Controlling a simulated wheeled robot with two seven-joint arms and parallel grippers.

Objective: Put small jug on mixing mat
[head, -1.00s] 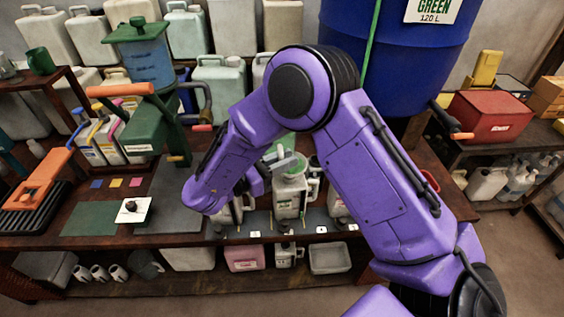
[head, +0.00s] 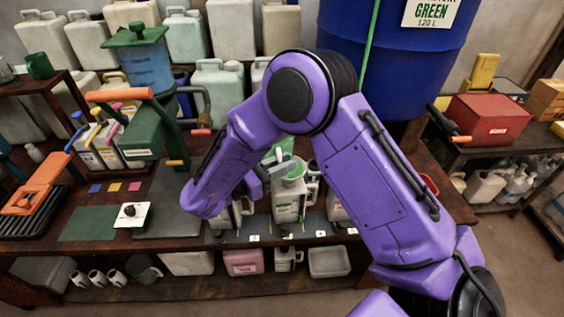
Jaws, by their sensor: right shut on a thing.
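My right gripper (head: 279,167) is above the middle of the bench, partly hidden by my purple forearm. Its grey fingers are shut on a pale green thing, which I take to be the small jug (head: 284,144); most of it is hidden. Just below and behind the fingers stands a whitish container (head: 288,207) with a green top and a side handle. I cannot tell whether the held thing touches it. A dark grey mat (head: 172,205) and a green mat (head: 88,223) lie on the bench to the left; which is the mixing mat is unclear. My left gripper is not visible.
A white plate with a dark knob (head: 132,214) lies between the mats. A green stand with a blue tank (head: 147,65) rises behind them. A large blue drum (head: 395,60) stands behind my arm. A red box (head: 488,118) is on the right bench.

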